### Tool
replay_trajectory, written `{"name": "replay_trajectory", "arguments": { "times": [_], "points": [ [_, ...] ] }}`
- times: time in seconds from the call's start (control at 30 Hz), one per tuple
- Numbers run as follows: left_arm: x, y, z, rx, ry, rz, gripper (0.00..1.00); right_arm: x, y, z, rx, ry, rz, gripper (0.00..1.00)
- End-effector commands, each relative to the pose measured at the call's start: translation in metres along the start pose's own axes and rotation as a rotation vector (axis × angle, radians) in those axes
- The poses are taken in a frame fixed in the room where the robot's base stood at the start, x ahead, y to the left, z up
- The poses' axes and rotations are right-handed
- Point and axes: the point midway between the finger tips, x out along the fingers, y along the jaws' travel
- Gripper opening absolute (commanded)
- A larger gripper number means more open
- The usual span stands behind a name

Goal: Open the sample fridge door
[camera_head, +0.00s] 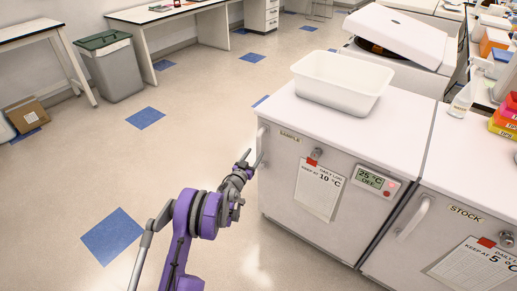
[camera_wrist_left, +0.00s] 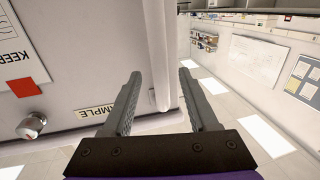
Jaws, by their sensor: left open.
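The sample fridge (camera_head: 278,185) is the left white unit, labelled SAMPLE, and its door looks shut. Its vertical handle (camera_head: 262,140) is at the door's left edge. My left gripper (camera_head: 252,160) is open at the handle's lower part. In the left wrist view the handle (camera_wrist_left: 158,55) shows between the two open fingers (camera_wrist_left: 161,76), and I see no finger closed on it. The SAMPLE label (camera_wrist_left: 96,111) is beside the fingers there. My right gripper is not in view.
A white bin (camera_head: 340,82) stands on the fridge top. A display (camera_head: 370,179) reads 25 °C, OFF; a paper log (camera_head: 320,190) hangs on the door. The STOCK fridge (camera_head: 440,230) adjoins on the right. The floor (camera_head: 150,190) to the left is largely clear.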

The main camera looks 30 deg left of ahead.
Motion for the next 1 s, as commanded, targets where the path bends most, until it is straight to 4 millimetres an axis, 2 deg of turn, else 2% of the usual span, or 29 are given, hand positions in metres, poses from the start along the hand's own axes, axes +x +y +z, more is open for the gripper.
{"name": "replay_trajectory", "arguments": {
  "times": [0.1, 0.3, 0.67, 0.9, 1.0],
  "points": [
    [0.021, 0.001, 0.000, -0.002, 0.000, 0.001, 0.59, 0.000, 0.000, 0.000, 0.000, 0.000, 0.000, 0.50],
    [0.042, 0.000, 0.000, 0.000, 0.000, 0.000, 0.59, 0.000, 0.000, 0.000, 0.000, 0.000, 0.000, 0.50],
    [0.046, 0.000, 0.000, -0.001, 0.000, 0.000, 0.58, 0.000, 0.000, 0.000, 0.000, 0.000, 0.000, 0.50],
    [0.046, 0.000, 0.000, -0.001, 0.000, 0.000, 0.14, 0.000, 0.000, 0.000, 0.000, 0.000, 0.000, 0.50],
    [0.046, 0.000, 0.000, -0.001, 0.000, 0.000, 0.00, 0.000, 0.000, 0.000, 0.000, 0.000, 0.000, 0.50]
  ]
}}
